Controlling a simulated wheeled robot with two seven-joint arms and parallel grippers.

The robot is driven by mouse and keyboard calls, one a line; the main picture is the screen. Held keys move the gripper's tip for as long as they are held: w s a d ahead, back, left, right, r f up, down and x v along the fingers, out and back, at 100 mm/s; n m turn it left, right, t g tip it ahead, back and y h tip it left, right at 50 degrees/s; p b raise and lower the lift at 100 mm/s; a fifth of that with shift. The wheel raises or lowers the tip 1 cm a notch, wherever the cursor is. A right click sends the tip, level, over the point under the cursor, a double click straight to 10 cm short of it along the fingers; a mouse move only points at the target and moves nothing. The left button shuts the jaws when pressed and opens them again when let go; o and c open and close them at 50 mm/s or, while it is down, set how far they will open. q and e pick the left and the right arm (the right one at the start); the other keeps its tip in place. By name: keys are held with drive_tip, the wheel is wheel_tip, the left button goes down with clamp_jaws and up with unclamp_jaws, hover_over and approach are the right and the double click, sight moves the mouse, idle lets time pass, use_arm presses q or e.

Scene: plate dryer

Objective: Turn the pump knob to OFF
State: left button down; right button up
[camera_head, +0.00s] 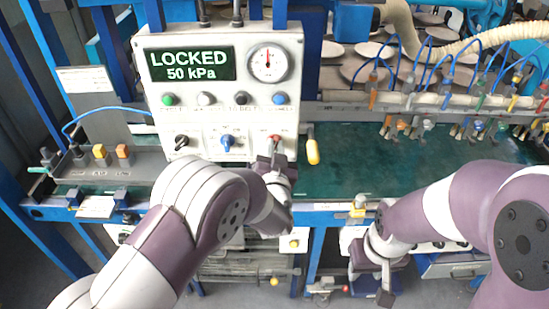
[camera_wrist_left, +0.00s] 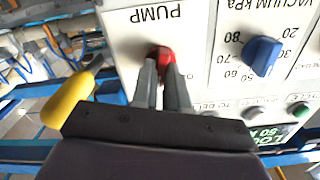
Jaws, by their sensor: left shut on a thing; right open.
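The red pump knob (camera_head: 275,137) is at the lower right of the white control panel (camera_head: 214,117). In the left wrist view the same red knob (camera_wrist_left: 163,55) sits under the upside-down label PUMP. My left gripper (camera_wrist_left: 161,68) has its two fingers closed around the knob; it also shows in the head view (camera_head: 272,162), just below the knob. The fingers hide part of the knob, and I cannot tell which setting it points to. My right gripper (camera_head: 385,290) is open and empty, low at the right, away from the panel.
A yellow handle (camera_head: 312,151) sticks out beside the panel's right edge, close to my left gripper. A blue knob (camera_head: 227,142) and a black knob (camera_head: 181,141) are left of the pump knob. A display (camera_head: 193,64) reads LOCKED 50 kPa, with a gauge (camera_head: 268,63) beside it.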

use_arm(q)
drive_tip(key=shift+a+f+n+b, duration=0.1)
drive_tip(key=shift+n+b, duration=3)
drive_tip(key=shift+b, duration=0.8)
drive_tip(key=shift+a+n+b, duration=0.1)
drive_tip(key=shift+n+b, duration=3)
drive_tip(key=shift+b, duration=0.75)
drive_tip(key=c, duration=1.4)
unclamp_jaws()
drive_tip(key=shift+c, duration=0.2)
drive_tip(key=o, duration=0.3)
drive_tip(key=shift+s, duration=0.15)
drive_tip(key=s+b, duration=0.1)
drive_tip(key=s, duration=1.2)
drive_tip(key=shift+b, duration=0.3)
